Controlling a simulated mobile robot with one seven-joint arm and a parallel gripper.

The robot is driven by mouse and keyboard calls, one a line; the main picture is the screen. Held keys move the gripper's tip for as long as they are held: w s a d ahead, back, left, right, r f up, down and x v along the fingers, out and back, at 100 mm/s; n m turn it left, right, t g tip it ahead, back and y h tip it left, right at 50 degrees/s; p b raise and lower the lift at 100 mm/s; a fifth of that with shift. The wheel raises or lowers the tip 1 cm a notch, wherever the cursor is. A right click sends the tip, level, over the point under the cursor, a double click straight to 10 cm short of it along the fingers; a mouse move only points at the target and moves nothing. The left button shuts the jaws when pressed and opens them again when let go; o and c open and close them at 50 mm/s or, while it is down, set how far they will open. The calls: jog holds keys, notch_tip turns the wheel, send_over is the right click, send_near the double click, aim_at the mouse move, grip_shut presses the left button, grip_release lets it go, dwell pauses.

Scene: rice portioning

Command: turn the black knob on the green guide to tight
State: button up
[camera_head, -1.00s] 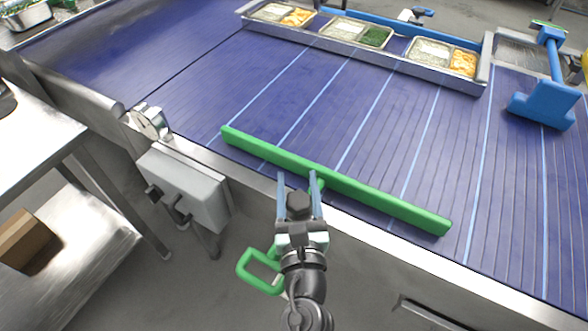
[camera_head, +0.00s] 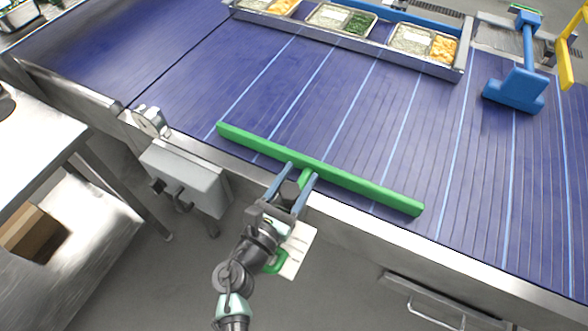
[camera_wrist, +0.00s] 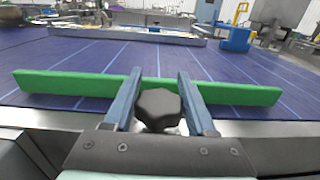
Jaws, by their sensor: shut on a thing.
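The green guide (camera_head: 350,181) is a long bar lying across the near part of the purple conveyor belt. It also spans the wrist view (camera_wrist: 65,83). The black knob (camera_wrist: 158,107) is lobed and sits at the near side of the guide, at the belt's edge. It shows small in the head view (camera_head: 289,188). My gripper (camera_head: 303,170) has its two blue fingers on either side of the knob and is shut on it. In the wrist view, the fingers (camera_wrist: 158,80) reach past the knob towards the bar. A green handle (camera_head: 274,263) hangs below, partly hidden by my arm.
The purple belt (camera_head: 200,75) is open beyond the guide. A rail with food trays (camera_head: 342,19) stands at the far side. A blue stand (camera_head: 515,90) is at the right. A grey box (camera_head: 187,178) is mounted on the near frame. A white sheet (camera_head: 297,250) hangs beside my arm.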

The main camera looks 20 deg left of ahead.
jog(key=m+h, duration=0.1)
jog(key=h, duration=0.1)
jog(key=m+h, duration=0.2)
jog(key=shift+d+g+h, duration=0.2)
jog(key=shift+g+h, duration=0.1)
jog(key=shift+g, duration=0.1)
jog(key=m+g+h+b, duration=0.1)
jog(key=h, duration=0.1)
jog(key=m+g+h+b, duration=0.1)
jog(key=m+h, duration=0.1)
jog(key=d+m+g+h, duration=0.1)
jog(key=h, duration=0.1)
jog(key=shift+s+b, duration=0.25)
jog(key=shift+b, duration=0.15)
jog(key=m+g+h, duration=0.1)
jog(key=m+g+h+b, duration=0.2)
jog(key=shift+s+d+f+g, duration=0.1)
jog(key=shift+s+d+g, duration=0.15)
jog(key=shift+s+g, duration=0.05)
jog(key=shift+s+d+m+g+h+b, duration=0.15)
jog(key=shift+m+g+h+b, duration=0.25)
jog(key=shift+m+g, duration=0.5)
jog(key=shift+s+d+m+g+h+b, duration=0.15)
jog(key=shift+m+g+h, duration=0.4)
jog(key=shift+g, duration=0.55)
jog(key=shift+s+d+m+g+h+b, duration=0.15)
jog(key=shift+m+g+h+b, duration=0.25)
jog(key=shift+m+g, duration=0.5)
jog(key=shift+s+g, duration=0.1)
jog(key=shift+g, duration=0.3)
